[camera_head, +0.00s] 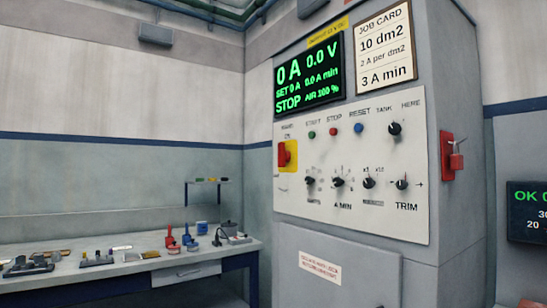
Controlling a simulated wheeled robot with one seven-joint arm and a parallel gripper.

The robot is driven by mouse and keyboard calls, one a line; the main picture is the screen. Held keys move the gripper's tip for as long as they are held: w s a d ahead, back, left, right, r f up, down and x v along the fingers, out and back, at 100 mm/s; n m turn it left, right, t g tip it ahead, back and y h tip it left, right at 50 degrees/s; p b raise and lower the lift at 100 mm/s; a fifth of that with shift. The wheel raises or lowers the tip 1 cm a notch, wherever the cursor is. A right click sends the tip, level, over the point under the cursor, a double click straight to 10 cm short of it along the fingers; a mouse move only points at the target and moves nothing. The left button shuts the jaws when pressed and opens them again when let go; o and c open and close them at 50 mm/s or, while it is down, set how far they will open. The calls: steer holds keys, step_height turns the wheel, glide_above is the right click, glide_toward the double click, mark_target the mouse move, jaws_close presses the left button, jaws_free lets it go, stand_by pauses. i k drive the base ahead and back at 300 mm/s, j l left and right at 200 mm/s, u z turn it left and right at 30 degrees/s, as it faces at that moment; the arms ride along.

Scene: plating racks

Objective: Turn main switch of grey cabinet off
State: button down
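The grey cabinet (350,262) stands right of the middle in the head view, with a white control panel (420,215) on its front. The main switch (284,155) is a red handle on a yellow plate at the panel's left edge. Small lettering above it is too blurred to read surely, and I cannot tell its setting for certain. The display (309,75) above the panel is lit green and reads 0 A, 0.0 V and STOP. My gripper is not in view.
The panel also has small green, red and blue buttons (359,128) and several black knobs (338,182). A red box (448,157) is on the cabinet's right side. A workbench (110,268) with tools stands at the left.

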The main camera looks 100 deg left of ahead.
mark_target(284, 156)
steer(key=u, duration=3.65)
